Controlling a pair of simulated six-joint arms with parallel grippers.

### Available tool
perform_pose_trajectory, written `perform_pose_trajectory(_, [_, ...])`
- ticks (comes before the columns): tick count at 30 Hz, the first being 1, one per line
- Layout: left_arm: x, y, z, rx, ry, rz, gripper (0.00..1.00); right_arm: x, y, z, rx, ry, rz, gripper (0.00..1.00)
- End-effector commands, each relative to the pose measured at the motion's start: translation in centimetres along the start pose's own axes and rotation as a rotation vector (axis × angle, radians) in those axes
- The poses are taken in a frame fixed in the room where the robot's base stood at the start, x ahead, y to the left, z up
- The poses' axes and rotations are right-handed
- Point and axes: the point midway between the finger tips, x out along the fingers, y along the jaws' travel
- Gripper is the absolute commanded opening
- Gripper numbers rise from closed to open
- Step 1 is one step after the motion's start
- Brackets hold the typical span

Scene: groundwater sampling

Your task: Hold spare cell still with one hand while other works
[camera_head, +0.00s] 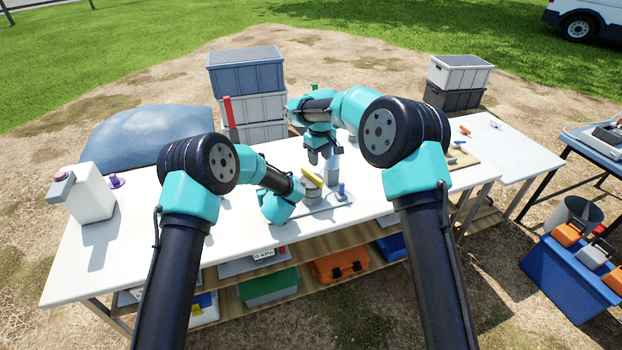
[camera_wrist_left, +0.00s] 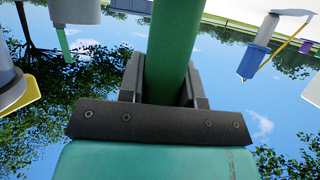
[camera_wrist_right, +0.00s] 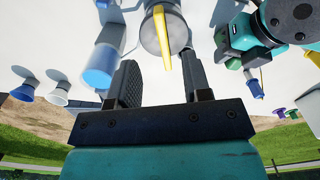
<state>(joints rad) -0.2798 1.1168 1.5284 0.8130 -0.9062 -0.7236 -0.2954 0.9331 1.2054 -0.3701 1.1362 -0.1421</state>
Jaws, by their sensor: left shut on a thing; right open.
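My left gripper (camera_wrist_left: 163,85) is shut around a thick green cylinder (camera_wrist_left: 170,45), which runs up out of the left wrist view. I cannot tell whether this is the spare cell. In the head view the left fingers are hidden behind my teal wrist. My right gripper (camera_head: 321,156) is open and empty, above a grey round body (camera_head: 312,192) with a yellow bar (camera_head: 311,177). In the right wrist view the yellow bar (camera_wrist_right: 161,40) and its round body show beyond the gap between the open fingers (camera_wrist_right: 160,85). The held green piece (camera_wrist_right: 233,63) shows beside my left arm.
A grey cylinder (camera_head: 333,166) and a small blue piece (camera_head: 341,189) stand close to the right gripper. A white jug (camera_head: 88,195) and purple piece (camera_head: 116,181) are at left. Stacked crates (camera_head: 247,75) stand behind the table. The white table (camera_head: 230,235) is clear in front.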

Motion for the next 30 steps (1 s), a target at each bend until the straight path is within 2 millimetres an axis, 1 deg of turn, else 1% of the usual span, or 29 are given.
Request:
perform_pose_trajectory(4, [0.0, 0.0, 0.0, 0.000, 0.000, 0.000, 0.00, 0.4, 0.0, 0.0, 0.000, -0.001, 0.000, 0.45])
perform_pose_trajectory(8, [0.0, 0.0, 0.0, 0.000, 0.000, 0.000, 0.00, 1.2, 0.0, 0.0, 0.001, -0.002, 0.000, 0.45])
perform_pose_trajectory(14, [0.0, 0.0, 0.0, 0.000, 0.000, 0.000, 0.00, 3.2, 0.0, 0.1, 0.002, -0.002, -0.001, 0.45])
perform_pose_trajectory(27, [0.0, 0.0, 0.0, 0.000, 0.000, 0.000, 0.00, 8.3, 0.0, 0.0, 0.001, -0.002, -0.001, 0.45])
perform_pose_trajectory(30, [0.0, 0.0, 0.0, 0.000, 0.000, 0.000, 0.00, 9.2, 0.0, 0.0, 0.001, -0.002, 0.000, 0.45])
